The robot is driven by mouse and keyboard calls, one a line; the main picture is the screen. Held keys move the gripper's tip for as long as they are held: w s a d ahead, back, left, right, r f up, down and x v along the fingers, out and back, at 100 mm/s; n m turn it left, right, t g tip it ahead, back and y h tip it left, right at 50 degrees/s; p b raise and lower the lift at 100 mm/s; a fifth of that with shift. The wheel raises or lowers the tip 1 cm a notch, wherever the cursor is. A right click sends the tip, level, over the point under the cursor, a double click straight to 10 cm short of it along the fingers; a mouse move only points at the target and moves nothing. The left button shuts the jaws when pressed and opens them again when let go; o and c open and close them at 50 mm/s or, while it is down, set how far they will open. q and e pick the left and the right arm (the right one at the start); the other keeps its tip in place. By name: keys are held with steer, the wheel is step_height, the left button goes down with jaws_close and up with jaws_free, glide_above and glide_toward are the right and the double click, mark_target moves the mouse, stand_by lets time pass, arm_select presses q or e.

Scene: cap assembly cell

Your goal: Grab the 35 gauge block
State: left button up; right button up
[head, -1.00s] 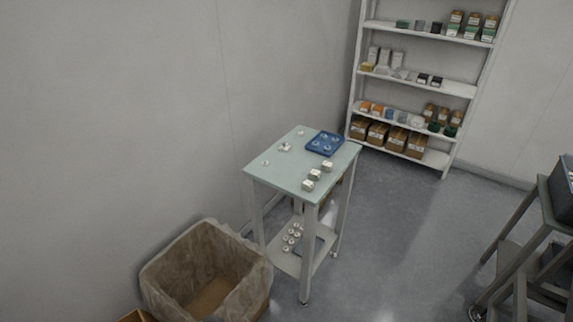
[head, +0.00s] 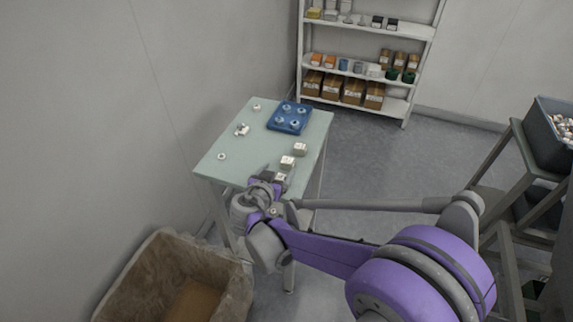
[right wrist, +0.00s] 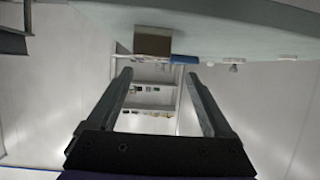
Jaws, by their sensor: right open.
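Three small pale blocks stand in a row along the right side of the table: a far one (head: 300,149), a middle one (head: 287,162) and a near one (head: 280,177), partly hidden by my right arm. I cannot read their markings, so I cannot tell which is the 35 gauge block. My right gripper (head: 266,180) is at the table's near edge, close to the near block. In the upside-down right wrist view the gripper (right wrist: 157,75) is open and empty, with a brown-looking block (right wrist: 153,41) beyond its fingertips. My left gripper is not in view.
The pale green table (head: 233,170) also holds a blue tray (head: 274,126) with round parts and a few small white parts. A lined bin (head: 135,275) stands below left. A shelf (head: 350,98) is behind, and a stand with a grey crate (head: 540,130) is at right.

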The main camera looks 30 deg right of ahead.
mark_target(287, 162)
steer(key=x, duration=0.3)
steer(key=shift+s+d, duration=0.2)
steer(key=shift+d, duration=0.1)
steer(key=shift+x, duration=2.75)
steer(key=shift+a+f, duration=0.1)
jaws_close()
